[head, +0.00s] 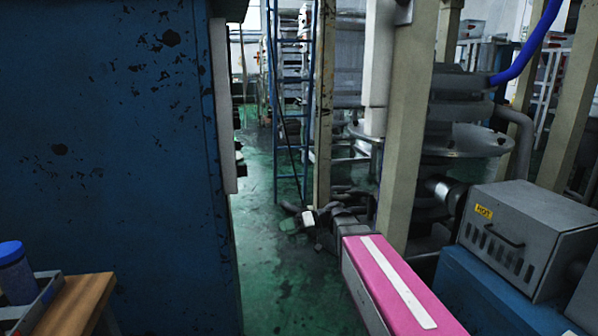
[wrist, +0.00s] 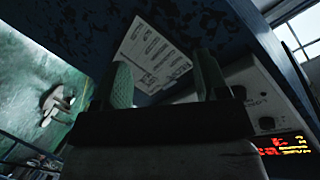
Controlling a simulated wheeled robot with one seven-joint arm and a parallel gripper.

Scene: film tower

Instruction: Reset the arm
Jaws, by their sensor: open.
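My gripper (wrist: 166,72) shows in the wrist view with its two fingers spread apart and nothing between them. The fingertips overlap these sheets in the picture; I cannot tell how far away the panel is. In the head view, my arm and gripper are not visible.
In the head view, a large blue cabinet (head: 110,150) fills the left. A wooden table (head: 80,302) is at lower left. A pink box (head: 395,285) and a grey metal box (head: 525,235) stand at right. Green floor (head: 285,275) between is mostly clear.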

